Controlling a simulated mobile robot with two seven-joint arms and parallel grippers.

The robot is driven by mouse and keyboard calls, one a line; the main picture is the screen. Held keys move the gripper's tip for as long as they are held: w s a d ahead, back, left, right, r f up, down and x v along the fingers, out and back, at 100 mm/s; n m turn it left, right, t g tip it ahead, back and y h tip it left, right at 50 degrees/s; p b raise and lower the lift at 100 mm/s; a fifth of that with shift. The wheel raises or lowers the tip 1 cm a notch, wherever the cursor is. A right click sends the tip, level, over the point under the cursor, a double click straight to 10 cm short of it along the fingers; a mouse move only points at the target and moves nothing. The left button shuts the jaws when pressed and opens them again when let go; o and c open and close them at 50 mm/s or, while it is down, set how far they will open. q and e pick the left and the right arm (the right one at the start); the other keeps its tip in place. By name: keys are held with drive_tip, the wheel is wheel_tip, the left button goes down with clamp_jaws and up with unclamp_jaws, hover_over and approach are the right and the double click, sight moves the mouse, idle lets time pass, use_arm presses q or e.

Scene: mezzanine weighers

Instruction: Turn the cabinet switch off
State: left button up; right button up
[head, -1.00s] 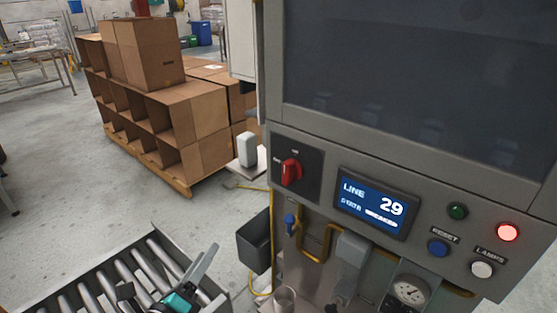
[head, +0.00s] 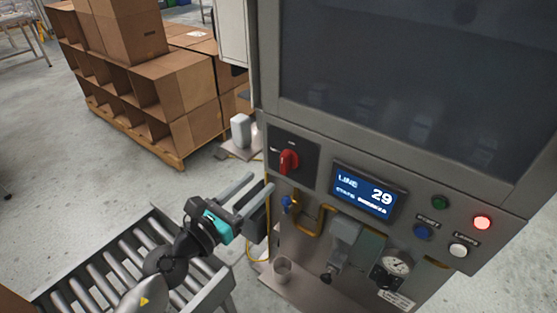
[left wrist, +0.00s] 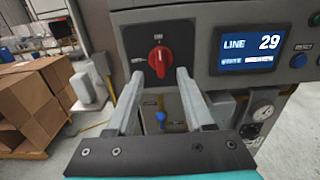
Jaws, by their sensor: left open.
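The cabinet switch is a red rotary knob (head: 289,160) on a dark square plate, at the left end of the grey cabinet's panel (head: 330,152). The knob also shows in the left wrist view (left wrist: 159,60), straight ahead, with its handle close to upright. My left gripper (head: 257,186) is open and empty, below and to the left of the knob in the head view. In the left wrist view its two fingers (left wrist: 156,84) point toward the switch plate, with the knob seen between and beyond their tips. They look apart from the knob. My right gripper is not in view.
A display reading LINE 29 (head: 365,190) is right of the switch. Green, blue, white and lit red buttons (head: 482,223) sit further right. Below are a yellow pipe, a gauge (head: 397,262) and a cup (head: 282,268). A roller conveyor (head: 95,280) stands below my left arm.

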sight(282, 162)
use_arm(q)
drive_tip(key=x, duration=0.8)
drive_tip(key=shift+w+d, duration=0.15)
drive_tip(key=shift+w, duration=0.05)
clamp_jaws()
idle(0.4)
